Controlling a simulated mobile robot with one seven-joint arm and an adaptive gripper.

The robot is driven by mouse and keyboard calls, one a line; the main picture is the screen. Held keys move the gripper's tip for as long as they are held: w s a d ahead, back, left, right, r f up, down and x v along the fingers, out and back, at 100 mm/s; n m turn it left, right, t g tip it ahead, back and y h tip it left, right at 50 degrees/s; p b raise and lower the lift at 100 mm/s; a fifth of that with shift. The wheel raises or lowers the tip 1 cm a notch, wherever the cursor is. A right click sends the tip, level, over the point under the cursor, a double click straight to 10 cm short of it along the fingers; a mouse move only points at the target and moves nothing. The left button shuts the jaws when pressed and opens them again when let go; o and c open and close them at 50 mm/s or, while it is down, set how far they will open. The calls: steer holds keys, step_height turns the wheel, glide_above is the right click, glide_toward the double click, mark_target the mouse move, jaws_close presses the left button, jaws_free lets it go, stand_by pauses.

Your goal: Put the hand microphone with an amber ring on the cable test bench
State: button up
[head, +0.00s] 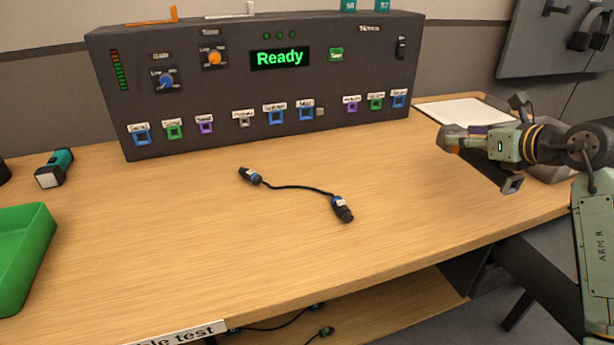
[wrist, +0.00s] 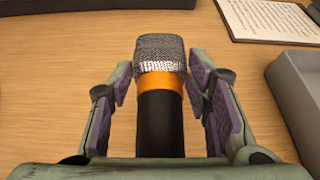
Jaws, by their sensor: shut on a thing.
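The hand microphone (wrist: 160,100) has a grey mesh head, an amber ring below it and a black body. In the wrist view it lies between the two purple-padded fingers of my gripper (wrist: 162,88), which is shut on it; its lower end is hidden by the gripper. In the head view my gripper (head: 455,140) is at the right, above the right end of the cable test bench (head: 200,240), and the microphone is hard to make out there. The bench has a wooden top and a partly visible "test" label on its front edge.
A short cable (head: 295,187) lies mid-bench. A dark tester panel (head: 250,85) reading "Ready" stands at the back. A green tray (head: 22,255) and a torch (head: 55,168) are at left. A paper sheet (head: 465,110) lies at back right.

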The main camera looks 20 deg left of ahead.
steer(key=shift+w+a, duration=0.2)
steer(key=shift+w, duration=0.1)
steer(key=w+a+p, duration=0.1)
steer(key=w+a, duration=0.1)
steer(key=a, duration=0.2)
steer(key=w+a+p, duration=0.1)
steer(key=w+a, duration=0.2)
steer(key=a, duration=0.1)
steer(key=w+a+f+p, duration=0.1)
steer(key=w+a, duration=0.2)
steer(key=a, duration=0.1)
steer(key=shift+a, duration=0.25)
steer(key=f, duration=0.2)
steer(key=f+p, duration=0.1)
steer(key=shift+w+a+f, duration=0.3)
steer(key=shift+w+a, duration=0.05)
steer(key=shift+a, duration=0.05)
steer(key=shift+f, duration=0.1)
steer(key=shift+f, duration=0.3)
steer(key=o, duration=1.4)
